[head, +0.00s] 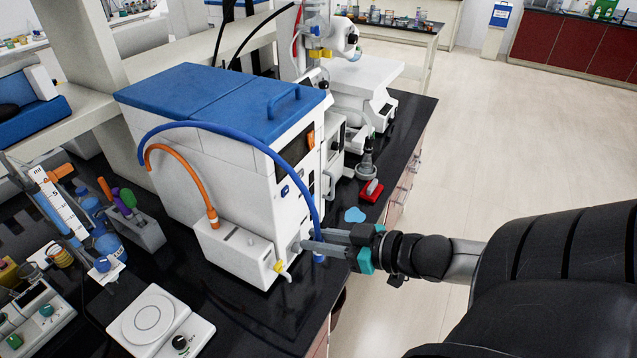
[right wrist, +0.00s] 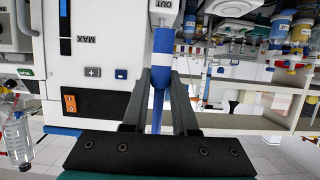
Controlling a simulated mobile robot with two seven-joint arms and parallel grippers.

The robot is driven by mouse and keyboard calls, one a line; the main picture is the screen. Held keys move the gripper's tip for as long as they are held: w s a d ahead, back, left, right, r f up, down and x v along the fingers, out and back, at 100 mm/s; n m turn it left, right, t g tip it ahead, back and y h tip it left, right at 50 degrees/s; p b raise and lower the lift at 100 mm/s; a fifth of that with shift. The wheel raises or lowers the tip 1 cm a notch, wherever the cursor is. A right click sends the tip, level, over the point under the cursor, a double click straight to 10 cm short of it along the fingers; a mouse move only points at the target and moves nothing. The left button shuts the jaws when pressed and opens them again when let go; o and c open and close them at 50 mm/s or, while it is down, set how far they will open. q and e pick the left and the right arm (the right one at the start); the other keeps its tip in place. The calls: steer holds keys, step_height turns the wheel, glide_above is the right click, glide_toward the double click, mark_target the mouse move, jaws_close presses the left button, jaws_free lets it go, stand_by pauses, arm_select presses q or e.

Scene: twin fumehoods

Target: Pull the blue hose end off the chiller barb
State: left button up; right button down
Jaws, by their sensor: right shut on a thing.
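The chiller (head: 240,150) is a white box with a blue top in the middle of the head view. The blue hose (head: 230,132) arcs over it and comes down its front right edge to my right gripper (head: 312,247). There my right gripper (right wrist: 161,82) is shut on the hose just past the white band, one finger on each side. How far the hose covers the barb cannot be told. My left gripper is out of view.
An orange hose (head: 183,172) runs to a fitting on the chiller's lower white box. A balance-like white device (head: 160,318) and a red item (head: 371,190) stand on the black bench (head: 215,300). Open floor (head: 500,130) lies to the right.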

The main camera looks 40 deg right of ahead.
mark_target(319, 239)
steer(key=shift+r+p, duration=0.3)
steer(key=shift+r, duration=1.2)
steer(key=shift+r, duration=1.5)
steer(key=shift+r, duration=1.5)
steer(key=shift+f, duration=0.1)
